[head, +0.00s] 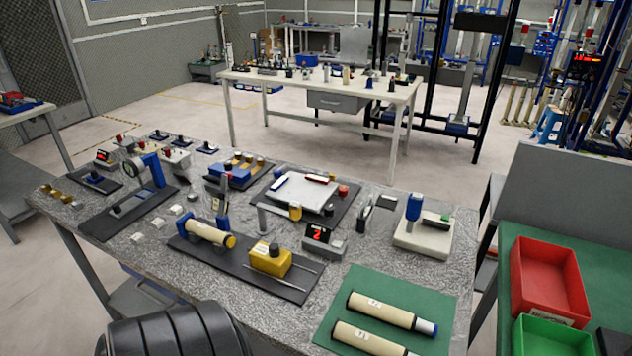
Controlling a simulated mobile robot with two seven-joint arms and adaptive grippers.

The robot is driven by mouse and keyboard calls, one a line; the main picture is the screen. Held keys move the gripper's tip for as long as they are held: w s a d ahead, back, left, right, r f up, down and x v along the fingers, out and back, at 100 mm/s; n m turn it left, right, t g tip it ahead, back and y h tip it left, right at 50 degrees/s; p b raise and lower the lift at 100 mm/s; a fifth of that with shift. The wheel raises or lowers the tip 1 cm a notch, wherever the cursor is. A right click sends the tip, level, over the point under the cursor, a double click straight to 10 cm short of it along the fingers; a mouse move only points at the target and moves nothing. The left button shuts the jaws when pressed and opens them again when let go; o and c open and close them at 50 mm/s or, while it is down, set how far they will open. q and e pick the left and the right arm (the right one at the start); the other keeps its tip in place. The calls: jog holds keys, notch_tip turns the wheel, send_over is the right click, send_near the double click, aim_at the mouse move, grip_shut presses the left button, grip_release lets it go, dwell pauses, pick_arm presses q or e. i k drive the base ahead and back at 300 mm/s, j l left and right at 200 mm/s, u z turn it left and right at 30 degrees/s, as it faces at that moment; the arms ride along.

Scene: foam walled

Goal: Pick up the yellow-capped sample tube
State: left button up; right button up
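Two larger cream tubes lie on a green mat (360,283); the upper tube (385,311) has a white and blue end, and the lower tube (365,341) is cut off by the picture edge. Small yellow-topped pieces (248,158) sit at a blue block (228,175); I cannot tell if they are tubes. Neither gripper is in view.
The speckled grey worktop (345,245) is crowded. It holds a yellow box (270,261), a red-digit display (319,235) and a cream block (425,234). A red bin (548,280) and a green bin (550,338) stand at right. Another table (330,80) is behind, with open floor between.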

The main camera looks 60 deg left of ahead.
aim_at(205, 231)
jog(key=k+j, duration=0.25)
jog(key=j, duration=0.15)
jog(key=k+j+z, duration=0.15)
jog(key=j, duration=0.25)
jog(key=k+j, duration=0.3)
jog(key=j+z, duration=0.05)
jog(key=j, duration=0.05)
